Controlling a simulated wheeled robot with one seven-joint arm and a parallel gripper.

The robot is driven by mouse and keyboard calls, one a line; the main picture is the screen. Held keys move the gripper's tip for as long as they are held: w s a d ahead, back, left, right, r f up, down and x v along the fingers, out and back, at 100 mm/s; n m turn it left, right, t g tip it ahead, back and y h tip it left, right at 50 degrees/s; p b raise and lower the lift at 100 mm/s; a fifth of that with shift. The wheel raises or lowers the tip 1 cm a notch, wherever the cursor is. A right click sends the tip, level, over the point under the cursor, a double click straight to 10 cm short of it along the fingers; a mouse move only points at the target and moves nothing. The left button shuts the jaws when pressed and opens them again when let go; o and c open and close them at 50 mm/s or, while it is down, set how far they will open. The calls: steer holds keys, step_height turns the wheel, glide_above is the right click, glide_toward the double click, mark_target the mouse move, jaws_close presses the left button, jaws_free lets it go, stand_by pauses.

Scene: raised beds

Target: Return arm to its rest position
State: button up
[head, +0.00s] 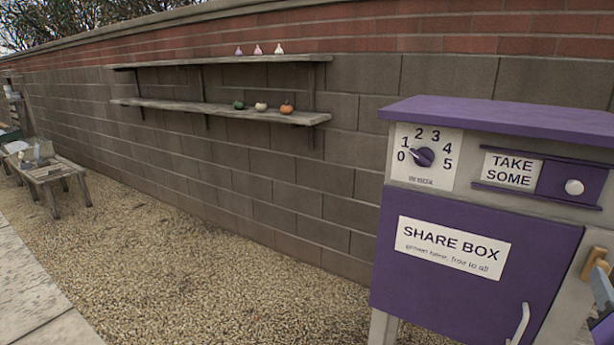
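My gripper is not in view in the head view, and no part that I can be sure is my arm shows. The purple and grey share box (465,240) stands close at the right. Its purple door looks shut, with a pale handle (519,323) low on it. A dial knob (423,157) on a plate numbered 0 to 5 sits at its upper left. A purple sliding panel with a white knob (574,187) is beside the "TAKE SOME" sign (512,170).
Two wall shelves (220,108) hold small bulbs (258,50) above and small pumpkins (286,107) below. A wooden bench (50,171) with items stands far left. Wooden and grey-blue pieces (605,288) at the right edge are cut off. The gravel (200,260) is clear.

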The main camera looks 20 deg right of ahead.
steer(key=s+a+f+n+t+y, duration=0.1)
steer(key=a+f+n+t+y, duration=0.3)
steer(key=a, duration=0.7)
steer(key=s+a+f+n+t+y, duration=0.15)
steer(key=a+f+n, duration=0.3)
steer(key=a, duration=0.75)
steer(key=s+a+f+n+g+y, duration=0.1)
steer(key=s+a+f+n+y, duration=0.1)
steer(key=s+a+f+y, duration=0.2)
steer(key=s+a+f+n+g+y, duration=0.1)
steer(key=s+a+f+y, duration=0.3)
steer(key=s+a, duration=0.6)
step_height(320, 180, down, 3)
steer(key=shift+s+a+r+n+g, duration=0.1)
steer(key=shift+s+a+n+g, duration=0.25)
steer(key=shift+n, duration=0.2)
